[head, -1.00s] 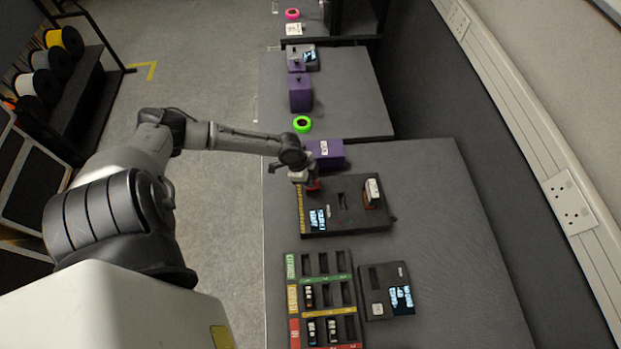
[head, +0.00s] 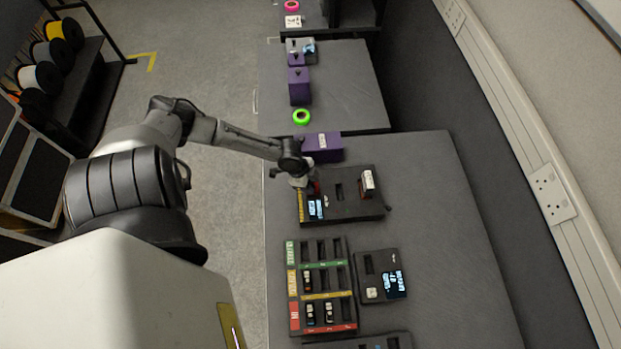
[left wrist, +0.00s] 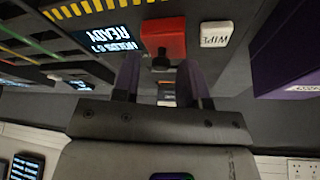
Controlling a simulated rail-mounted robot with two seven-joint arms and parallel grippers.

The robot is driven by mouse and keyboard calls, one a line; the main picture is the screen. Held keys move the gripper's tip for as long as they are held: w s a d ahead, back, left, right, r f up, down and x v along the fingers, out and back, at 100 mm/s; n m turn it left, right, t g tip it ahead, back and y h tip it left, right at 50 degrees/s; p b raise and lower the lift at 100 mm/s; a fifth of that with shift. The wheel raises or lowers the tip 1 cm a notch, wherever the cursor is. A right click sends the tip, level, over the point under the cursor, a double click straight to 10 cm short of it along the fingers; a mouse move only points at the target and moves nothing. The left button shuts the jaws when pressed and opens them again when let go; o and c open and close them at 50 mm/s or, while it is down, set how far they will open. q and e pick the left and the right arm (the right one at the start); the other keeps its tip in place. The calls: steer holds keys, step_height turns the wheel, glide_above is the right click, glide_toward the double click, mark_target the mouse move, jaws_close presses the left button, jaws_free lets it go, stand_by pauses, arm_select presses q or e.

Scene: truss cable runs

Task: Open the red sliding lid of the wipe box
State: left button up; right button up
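The dark wipe box (head: 345,209) has a yellow-striped edge and a lit display. Its red sliding lid (left wrist: 164,36) shows in the left wrist view beside a white WIPE label (left wrist: 216,34) and a READY display (left wrist: 116,40). A small dark knob (left wrist: 162,61) stands at the lid's near edge. My left gripper (left wrist: 160,76) is open, with its two fingers either side of the knob; I cannot tell if they touch it. In the head view my left gripper (head: 303,182) is at the box's left far corner and mostly hides the lid. My right gripper is not in view.
A purple box (head: 325,147) stands just behind the wipe box. A coloured slot rack (head: 350,255) and a dark device with a display (head: 366,263) lie nearer. A green ring (head: 301,117) lies on the far table. The table's right side is clear.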

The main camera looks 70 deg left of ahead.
arm_select(q)
steer(key=shift+o, duration=0.3)
steer(key=shift+s+a+r, duration=0.1)
steer(key=shift+a+r, duration=0.05)
steer(key=shift+r, duration=0.35)
steer(key=p+v, duration=0.2)
steer(key=v, duration=1)
steer(key=shift+s+r, duration=0.2)
steer(key=shift+r, duration=0.15)
steer(key=shift+a, duration=0.1)
